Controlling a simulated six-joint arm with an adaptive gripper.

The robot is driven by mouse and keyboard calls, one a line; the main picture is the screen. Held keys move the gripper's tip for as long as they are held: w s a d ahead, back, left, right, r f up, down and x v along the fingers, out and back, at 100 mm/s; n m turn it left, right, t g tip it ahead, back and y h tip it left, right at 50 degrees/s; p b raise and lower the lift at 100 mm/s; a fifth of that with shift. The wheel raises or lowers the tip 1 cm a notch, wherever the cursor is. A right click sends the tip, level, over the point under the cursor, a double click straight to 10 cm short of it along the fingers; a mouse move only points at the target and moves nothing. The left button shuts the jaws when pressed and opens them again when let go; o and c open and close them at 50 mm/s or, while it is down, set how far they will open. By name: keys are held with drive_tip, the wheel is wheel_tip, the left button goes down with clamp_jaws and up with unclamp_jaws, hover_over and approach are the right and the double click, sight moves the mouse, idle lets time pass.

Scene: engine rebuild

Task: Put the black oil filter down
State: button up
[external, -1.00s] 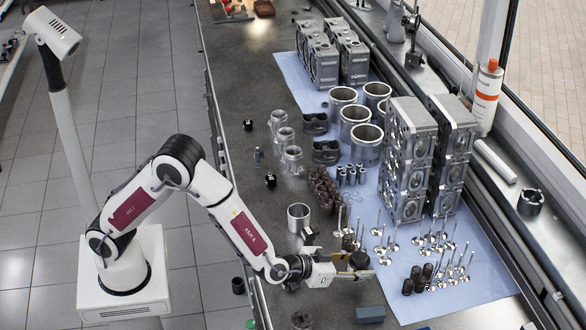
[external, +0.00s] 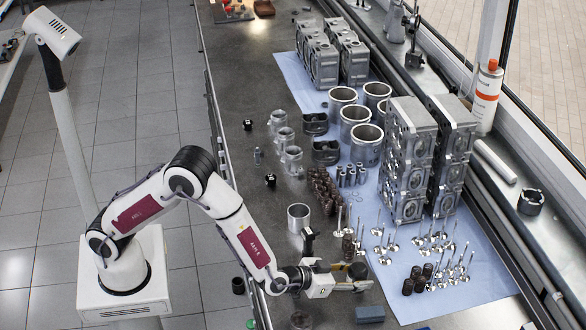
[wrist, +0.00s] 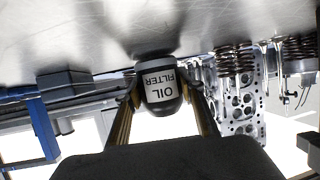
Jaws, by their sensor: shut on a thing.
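The black oil filter (wrist: 161,90), with a white label reading "OIL FILTER", shows in the middle of the wrist view, where the picture is upside down. My gripper (wrist: 160,98) is shut on it, with one finger on each side. In the external view the dark filter (external: 357,271) shows small at the end of my gripper (external: 350,269), low over the dark bench top near the blue mat's edge. A dark reflection or shadow meets the filter's end at the bench surface. I cannot tell if it touches.
A blue-grey block (external: 370,314) lies just in front of the filter. Dark springs (external: 348,246) and several valves (external: 386,247) stand close behind and to the right on the blue mat (external: 480,285). A metal cylinder sleeve (external: 298,217) stands behind left.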

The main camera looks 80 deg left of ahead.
drive_tip(key=shift+f, duration=0.15)
drive_tip(key=o, duration=1.4)
drive_tip(key=shift+s+r, duration=0.15)
drive_tip(key=shift+r, duration=0.05)
drive_tip(key=shift+v, duration=5.85)
drive_tip(key=shift+f, duration=0.1)
